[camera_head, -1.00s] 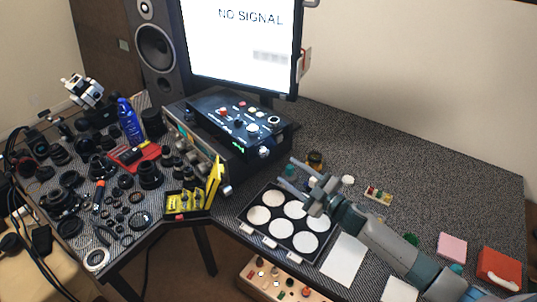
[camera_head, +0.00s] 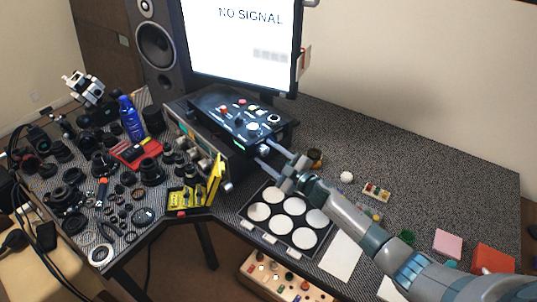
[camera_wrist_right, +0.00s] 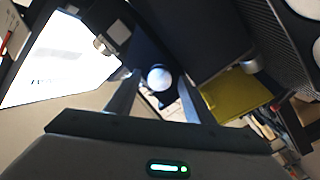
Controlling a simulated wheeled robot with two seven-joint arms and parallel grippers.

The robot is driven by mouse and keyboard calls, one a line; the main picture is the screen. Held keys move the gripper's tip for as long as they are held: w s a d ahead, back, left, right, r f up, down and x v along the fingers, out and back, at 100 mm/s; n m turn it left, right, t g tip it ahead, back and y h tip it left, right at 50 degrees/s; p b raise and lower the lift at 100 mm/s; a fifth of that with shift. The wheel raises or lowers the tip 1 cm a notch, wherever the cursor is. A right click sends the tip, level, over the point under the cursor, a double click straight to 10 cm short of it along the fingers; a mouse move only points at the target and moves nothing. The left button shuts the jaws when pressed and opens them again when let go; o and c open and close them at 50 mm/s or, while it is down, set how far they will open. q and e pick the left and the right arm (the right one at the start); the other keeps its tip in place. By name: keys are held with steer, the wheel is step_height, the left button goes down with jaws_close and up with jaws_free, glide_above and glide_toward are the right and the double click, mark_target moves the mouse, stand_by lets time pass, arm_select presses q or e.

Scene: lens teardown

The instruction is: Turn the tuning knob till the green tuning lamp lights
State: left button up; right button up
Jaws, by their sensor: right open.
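The black control box (camera_head: 240,118) stands below the monitor, with small knobs and buttons on its sloped top. A pale round knob (camera_head: 263,149) is on its front face; I take it for the tuning knob. My right gripper (camera_head: 264,153) is open, its two fingers pointing at this knob. In the right wrist view the knob (camera_wrist_right: 160,77) appears between the open fingers (camera_wrist_right: 157,84); whether they touch it I cannot tell. My left gripper is not in view.
The monitor (camera_head: 240,40) reads "NO SIGNAL". A tray with white round pads (camera_head: 247,226) lies below my right arm. A yellow holder (camera_head: 215,185) stands left of the gripper. Lenses and rings crowd the left desk. The right back of the desk is clear.

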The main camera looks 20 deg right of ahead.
steer(key=c, duration=1)
steer(key=shift+f+n+b, duration=0.1)
steer(key=shift+n+b, duration=0.45)
steer(key=shift+n, duration=0.35)
steer(key=shift+c, duration=0.2)
steer(key=shift+n, duration=0.6)
steer(key=o, duration=1)
steer(key=shift+o, duration=0.2)
steer(key=shift+s, duration=0.1)
